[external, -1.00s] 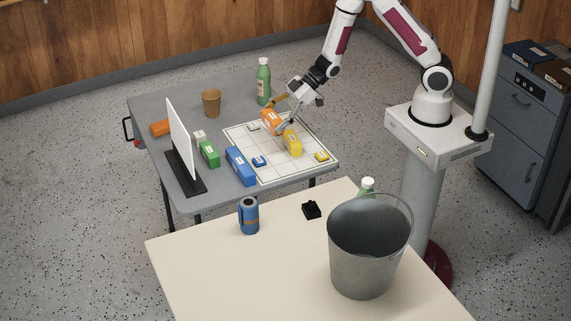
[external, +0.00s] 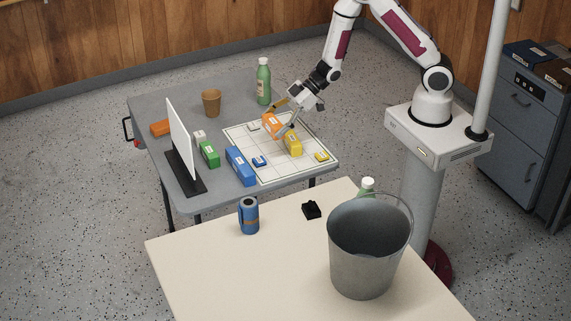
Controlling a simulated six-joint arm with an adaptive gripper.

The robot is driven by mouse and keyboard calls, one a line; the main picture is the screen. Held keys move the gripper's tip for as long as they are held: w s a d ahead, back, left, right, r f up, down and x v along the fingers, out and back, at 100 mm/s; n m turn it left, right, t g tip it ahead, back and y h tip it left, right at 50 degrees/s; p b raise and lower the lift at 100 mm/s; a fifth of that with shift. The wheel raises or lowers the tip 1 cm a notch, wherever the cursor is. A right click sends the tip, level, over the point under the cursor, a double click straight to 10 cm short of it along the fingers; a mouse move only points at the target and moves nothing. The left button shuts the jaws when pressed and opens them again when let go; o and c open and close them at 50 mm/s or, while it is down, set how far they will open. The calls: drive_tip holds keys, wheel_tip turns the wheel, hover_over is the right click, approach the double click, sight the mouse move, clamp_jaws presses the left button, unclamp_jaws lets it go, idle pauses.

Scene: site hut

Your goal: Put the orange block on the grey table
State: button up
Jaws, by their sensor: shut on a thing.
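An orange block (external: 271,125) with a pale label is in my gripper (external: 279,117), over the white gridded mat on the grey table (external: 235,93). My gripper comes down from the upper right and is shut on the block, one finger on the far side and one on the near right side. I cannot tell whether the block's underside touches the mat.
The gridded mat (external: 285,172) holds a yellow block (external: 293,144) close beside the held block. Blue (external: 240,166) and green (external: 209,153) blocks, a white panel (external: 181,141), a brown cup (external: 211,103) and a green bottle (external: 263,82) stand around. The back left of the table is clear.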

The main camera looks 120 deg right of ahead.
hover_over(274, 152)
drive_tip(key=shift+d+f, duration=0.1)
drive_tip(key=shift+f, duration=2.05)
drive_tip(key=shift+f, duration=2.05)
drive_tip(key=shift+f, duration=0.15)
drive_tip(key=o, duration=1.2)
drive_tip(key=shift+v, duration=6.15)
